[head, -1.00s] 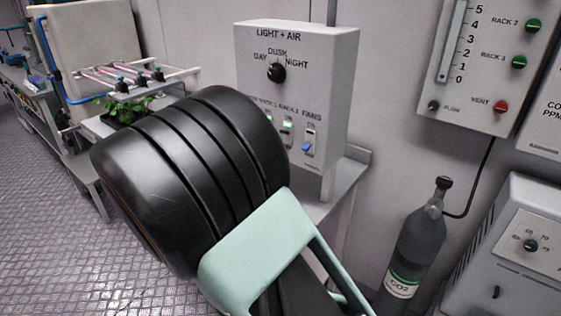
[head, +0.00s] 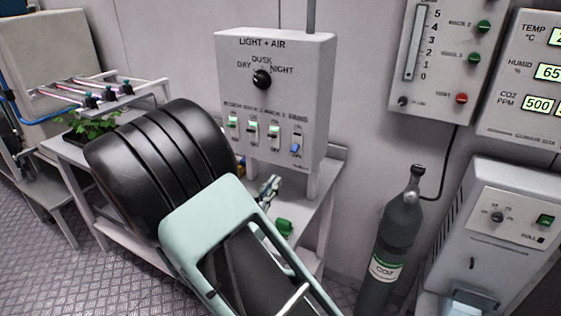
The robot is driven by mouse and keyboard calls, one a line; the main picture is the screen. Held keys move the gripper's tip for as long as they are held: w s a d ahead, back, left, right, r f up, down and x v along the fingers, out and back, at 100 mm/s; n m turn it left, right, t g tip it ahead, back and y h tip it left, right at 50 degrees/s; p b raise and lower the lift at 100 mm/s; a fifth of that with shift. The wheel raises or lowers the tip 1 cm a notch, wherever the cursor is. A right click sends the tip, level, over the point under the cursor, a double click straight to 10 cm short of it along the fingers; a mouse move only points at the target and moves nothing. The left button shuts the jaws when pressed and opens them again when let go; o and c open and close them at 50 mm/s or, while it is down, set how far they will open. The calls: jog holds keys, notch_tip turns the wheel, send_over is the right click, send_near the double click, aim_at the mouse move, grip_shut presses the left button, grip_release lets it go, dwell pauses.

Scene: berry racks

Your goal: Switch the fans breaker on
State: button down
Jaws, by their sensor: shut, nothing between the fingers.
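The fans breaker (head: 295,147) is the rightmost switch in the lower row of the white LIGHT + AIR box (head: 318,85) in the head view. Its blue lever sits low in its slot, and no green light shows on it. The other breakers in that row show green lights. My gripper (head: 273,183) shows small and partly hidden behind my arm. It is shut and empty, below and left of the fans breaker and apart from it.
A dark CO2 cylinder (head: 400,232) stands right of the bench (head: 318,205). A green object (head: 284,228) is on the bench below the box. A plant (head: 98,127) stands under a rack of pink tubes at left. Gauge panels fill the right wall.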

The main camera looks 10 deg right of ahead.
aim_at(295, 148)
jog(key=shift+r, duration=0.15)
dwell(0.3)
jog(key=p+x, duration=0.1)
jog(key=x, duration=0.9)
jog(key=shift+s+a+r+p, duration=0.1)
jog(key=shift+a+r+p, duration=0.15)
jog(key=shift+p, duration=0.2)
